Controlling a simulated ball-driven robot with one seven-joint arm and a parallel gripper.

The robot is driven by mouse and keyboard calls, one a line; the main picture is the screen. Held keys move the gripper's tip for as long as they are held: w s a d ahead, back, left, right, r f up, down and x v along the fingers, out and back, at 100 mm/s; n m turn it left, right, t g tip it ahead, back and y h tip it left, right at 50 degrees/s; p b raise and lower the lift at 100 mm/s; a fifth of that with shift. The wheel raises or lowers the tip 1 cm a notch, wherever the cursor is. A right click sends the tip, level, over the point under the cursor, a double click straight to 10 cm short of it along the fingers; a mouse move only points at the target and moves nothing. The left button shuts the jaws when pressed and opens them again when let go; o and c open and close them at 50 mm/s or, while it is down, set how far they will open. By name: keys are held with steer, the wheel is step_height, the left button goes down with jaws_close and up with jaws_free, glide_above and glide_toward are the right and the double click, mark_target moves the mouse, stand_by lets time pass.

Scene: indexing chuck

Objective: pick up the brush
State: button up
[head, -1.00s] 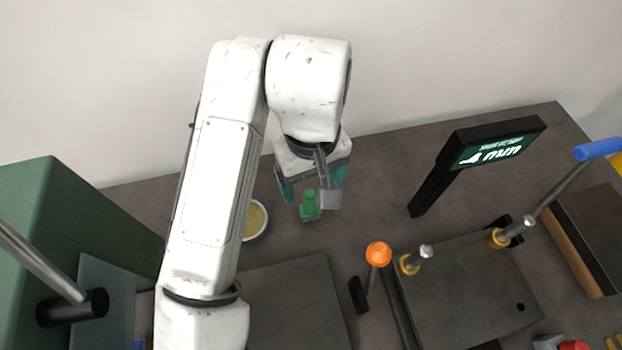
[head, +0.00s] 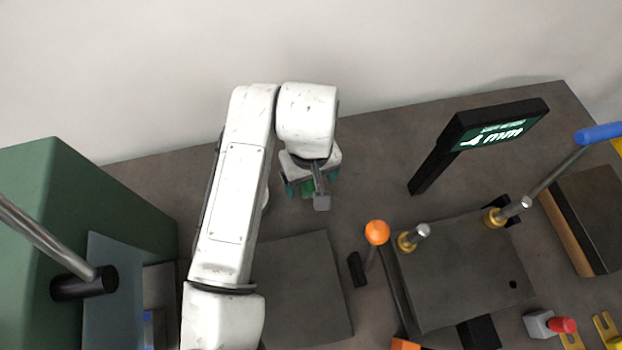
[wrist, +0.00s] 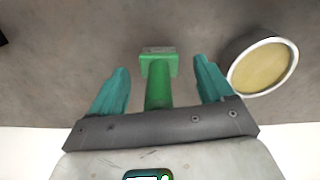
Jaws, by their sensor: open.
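The green brush (wrist: 158,82) shows in the wrist view between my gripper's two teal fingers, with gaps on both sides. Its wider block end points away from the gripper, and its narrower part runs back toward the palm. My gripper (wrist: 160,88) is open around it, and neither finger touches it. In the head view my gripper (head: 310,188) is low over the back of the table, and only a little green of the brush (head: 307,188) shows; the rest is hidden by the wrist.
A round dish with a yellowish inside (wrist: 264,66) is close to the right finger in the wrist view. In the head view, an orange-knobbed lever (head: 377,233), a black display (head: 497,132) and a dark plate with posts (head: 460,275) stand to the right. A green machine (head: 95,200) stands left.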

steer(key=shift+f, duration=0.4)
steer(key=shift+c, duration=0.2)
steer(key=c, duration=1.1)
steer(key=shift+r, duration=0.15)
